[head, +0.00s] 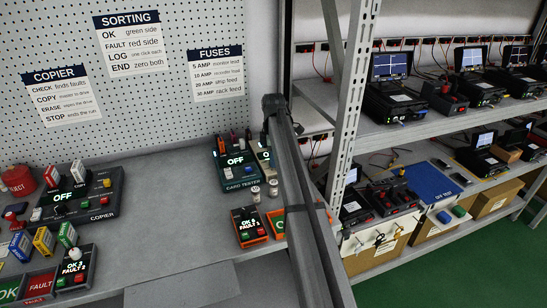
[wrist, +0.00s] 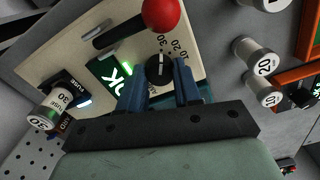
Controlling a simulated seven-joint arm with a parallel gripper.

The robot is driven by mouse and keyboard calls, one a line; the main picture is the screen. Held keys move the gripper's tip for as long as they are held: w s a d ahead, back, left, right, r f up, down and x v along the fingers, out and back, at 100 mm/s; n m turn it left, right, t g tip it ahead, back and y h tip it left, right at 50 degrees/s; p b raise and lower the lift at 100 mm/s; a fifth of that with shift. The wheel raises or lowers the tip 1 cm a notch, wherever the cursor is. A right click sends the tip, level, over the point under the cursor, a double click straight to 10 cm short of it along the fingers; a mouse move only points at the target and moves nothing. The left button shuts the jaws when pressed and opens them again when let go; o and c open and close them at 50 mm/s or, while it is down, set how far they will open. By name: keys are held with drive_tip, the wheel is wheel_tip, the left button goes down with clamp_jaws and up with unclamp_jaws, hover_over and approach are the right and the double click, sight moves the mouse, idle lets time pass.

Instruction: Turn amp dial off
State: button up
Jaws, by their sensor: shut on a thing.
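In the wrist view a black round dial (wrist: 160,70) with a white pointer line sits on a cream panel (wrist: 205,62). Numbers 10, 20 and 30 are printed beside it, and the pointer aims up the picture towards the 30. My gripper (wrist: 159,82) has its two blue fingers shut on the dial, one on each side. A lit green display (wrist: 108,73) reading OK is left of the dial. In the head view the cream panel (head: 264,155) shows only partly beside the card tester; my arm hides the dial and the fingers there.
A red ball-ended lever (wrist: 160,13) stands close above the dial. Fuses stand nearby, one marked 30 (wrist: 52,108) and one marked 20 (wrist: 258,58). The card tester (head: 236,165) and an orange tester (head: 248,226) are near.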

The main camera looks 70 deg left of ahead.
drive_tip(key=shift+c, duration=1.4)
drive_tip(key=shift+m, duration=0.3)
drive_tip(key=m, duration=0.5)
drive_tip(key=shift+m, duration=0.3)
drive_tip(key=m, duration=1.1)
drive_tip(key=shift+m, duration=0.3)
drive_tip(key=m, duration=0.6)
